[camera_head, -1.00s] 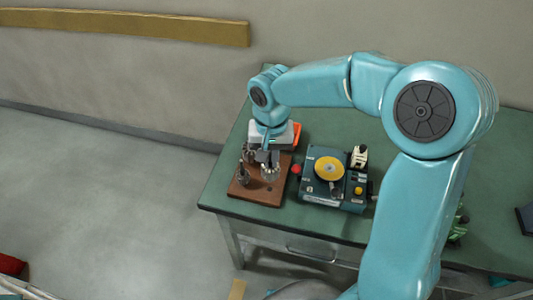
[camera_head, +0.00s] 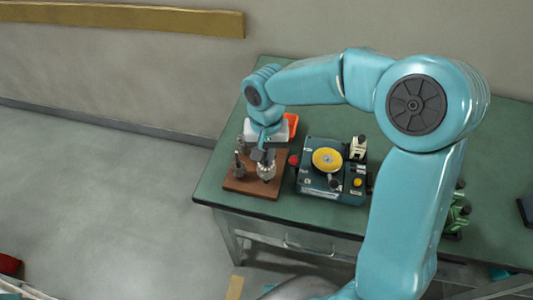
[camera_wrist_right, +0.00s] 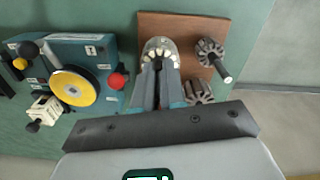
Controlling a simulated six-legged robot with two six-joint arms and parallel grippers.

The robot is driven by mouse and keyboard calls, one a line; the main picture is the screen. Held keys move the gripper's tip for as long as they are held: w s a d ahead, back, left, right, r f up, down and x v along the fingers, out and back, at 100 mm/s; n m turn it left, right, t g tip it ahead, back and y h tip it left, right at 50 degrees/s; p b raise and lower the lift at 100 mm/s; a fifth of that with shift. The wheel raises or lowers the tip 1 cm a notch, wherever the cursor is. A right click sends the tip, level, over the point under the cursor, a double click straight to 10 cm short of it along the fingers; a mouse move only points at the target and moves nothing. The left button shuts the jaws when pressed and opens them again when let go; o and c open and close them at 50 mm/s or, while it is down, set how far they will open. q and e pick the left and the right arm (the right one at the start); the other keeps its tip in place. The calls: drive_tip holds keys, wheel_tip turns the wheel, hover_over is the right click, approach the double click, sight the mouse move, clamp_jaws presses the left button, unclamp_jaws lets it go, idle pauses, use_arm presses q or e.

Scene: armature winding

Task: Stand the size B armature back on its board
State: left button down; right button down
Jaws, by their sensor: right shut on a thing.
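A silvery armature (camera_head: 266,173) with a toothed top is gripped by my right gripper (camera_head: 263,154) at the front right part of the brown board (camera_head: 250,190). In the right wrist view the gripper (camera_wrist_right: 158,68) has its fingers closed on this armature (camera_wrist_right: 160,46), which looks roughly upright over the board (camera_wrist_right: 183,26). I cannot tell whether its foot touches the board. Two other dark, slotted armatures stand on the board, one (camera_wrist_right: 210,52) with a shaft sticking up and one (camera_wrist_right: 198,91) partly hidden by the gripper. My left gripper is out of view.
A blue-green winding machine (camera_head: 318,184) with a yellow disc (camera_head: 327,160) and a red knob stands just right of the board. An orange tray (camera_head: 291,122) lies behind the board. Green items (camera_head: 458,215) stand farther right. The green table (camera_head: 215,185) is bare at its left edge.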

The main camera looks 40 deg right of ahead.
drive_tip(key=shift+f+b, duration=1.25)
drive_tip(key=shift+f, duration=0.2)
idle(0.4)
drive_tip(key=c, duration=1.1)
unclamp_jaws()
drive_tip(key=shift+r+p, duration=1.8)
drive_tip(key=shift+r, duration=0.5)
wheel_tip(320, 180, up, 16)
drive_tip(key=shift+r+p, duration=0.15)
drive_tip(key=shift+p, duration=0.35)
